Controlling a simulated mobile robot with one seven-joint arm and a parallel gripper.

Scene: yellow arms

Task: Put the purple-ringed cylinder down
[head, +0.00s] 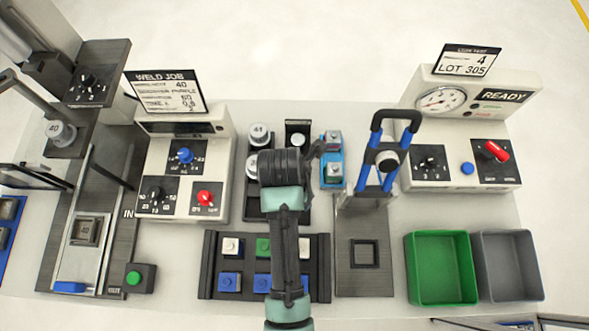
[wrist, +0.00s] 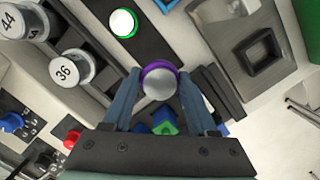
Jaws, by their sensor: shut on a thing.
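My gripper (wrist: 160,76) is shut on the purple-ringed cylinder (wrist: 158,85), which has a pale round top and a purple band at its rim. The fingers press on its left and right sides in the wrist view. In the head view my gripper (head: 314,150) is at the black tray (head: 299,213), and the dark wrist hides the held cylinder. I cannot tell whether the cylinder touches the surface beneath. A green-ringed cylinder (wrist: 123,22) stands farther up the black tray, apart from the held one.
Numbered cylinders stand left of it, marked 44 (wrist: 24,20) and 36 (wrist: 70,68). A blue fixture (head: 332,172) and a clamp with a blue-sided handle (head: 375,175) stand close right. A block rack (head: 207,262) lies in front. Green (head: 438,302) and grey bins stand at right.

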